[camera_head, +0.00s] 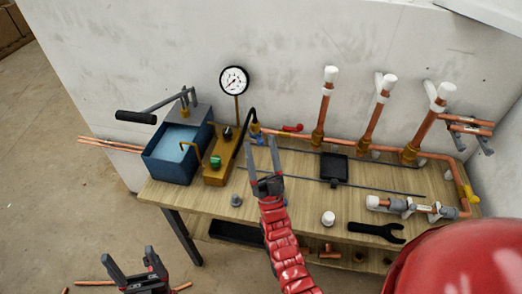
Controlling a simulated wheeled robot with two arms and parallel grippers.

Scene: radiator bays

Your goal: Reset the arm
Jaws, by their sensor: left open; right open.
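My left gripper (134,272) is at the bottom left, below and in front of the workbench. It is open and empty above the floor. My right gripper (263,155) is over the middle of the wooden workbench (300,200), on a red arm that comes up from the bottom. Its jaws are open and point toward the wall, with nothing seen between them. It appears near the hose and pipe at the back of the bench; whether it touches them I cannot tell.
On the bench stand a blue water tank (178,155) with a pump handle, a brass block (217,165), a pressure gauge (234,80), copper pipes (325,105), a black pad (334,169), a white cap (328,218) and a black wrench (377,232). Open floor lies left.

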